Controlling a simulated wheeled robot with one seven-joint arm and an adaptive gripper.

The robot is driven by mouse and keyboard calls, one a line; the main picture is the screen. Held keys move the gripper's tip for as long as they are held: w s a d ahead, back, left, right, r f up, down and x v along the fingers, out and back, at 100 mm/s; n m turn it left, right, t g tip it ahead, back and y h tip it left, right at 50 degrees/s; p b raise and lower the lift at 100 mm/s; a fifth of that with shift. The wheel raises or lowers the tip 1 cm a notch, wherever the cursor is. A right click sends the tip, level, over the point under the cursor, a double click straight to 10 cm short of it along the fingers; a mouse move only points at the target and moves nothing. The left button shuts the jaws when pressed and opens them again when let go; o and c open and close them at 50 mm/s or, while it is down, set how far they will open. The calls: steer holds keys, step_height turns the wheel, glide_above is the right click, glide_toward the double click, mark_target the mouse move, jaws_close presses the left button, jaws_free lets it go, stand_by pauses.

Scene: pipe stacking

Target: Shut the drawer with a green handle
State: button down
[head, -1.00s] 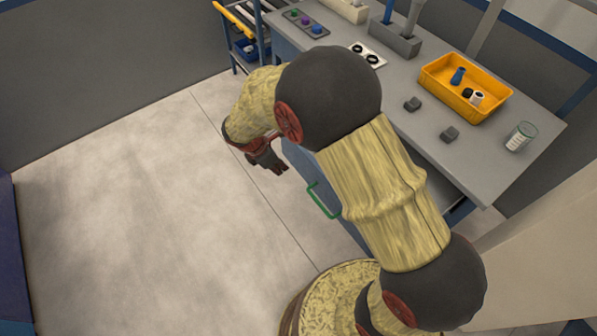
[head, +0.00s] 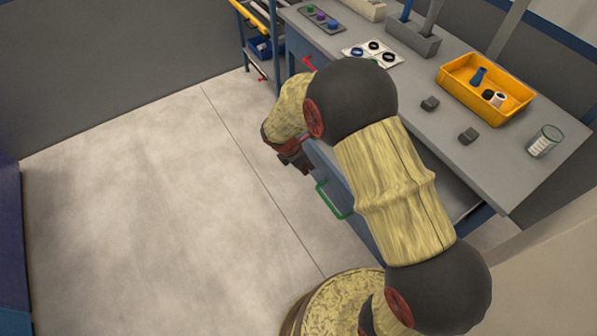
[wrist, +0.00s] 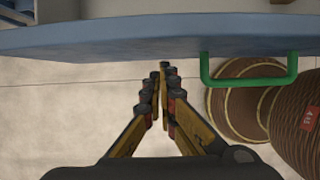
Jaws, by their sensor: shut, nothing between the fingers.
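The green handle (head: 333,202) sits on the blue drawer front beneath the grey worktop in the head view. It also shows as a green bar in the wrist view (wrist: 250,80), below the blue drawer front (wrist: 150,40). The drawer appears pulled out, with part of its grey inside visible right of my arm; my arm hides much of it. My gripper (head: 305,168) is shut and empty, just left of and above the handle in the head view. In the wrist view its fingertips (wrist: 161,75) are left of the handle, apart from it, close to the drawer front.
A red handle (head: 309,64) shows farther along the bench. A blue shelf rack (head: 244,45) stands at the back. The floor (head: 140,190) at left is clear.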

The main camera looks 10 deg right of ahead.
steer(key=shift+w+d, duration=0.15)
steer(key=shift+d, duration=0.15)
steer(key=shift+d, duration=0.15)
steer(key=w+d+p, duration=0.3)
steer(key=d+p, duration=0.1)
steer(key=d, duration=0.7)
steer(key=w+d+p, duration=0.4)
steer(key=d+p, duration=0.1)
steer(key=d, duration=0.6)
steer(key=w+d+p, duration=0.4)
steer(key=d+p, duration=0.1)
steer(key=d, duration=0.7)
steer(key=shift+w, duration=0.1)
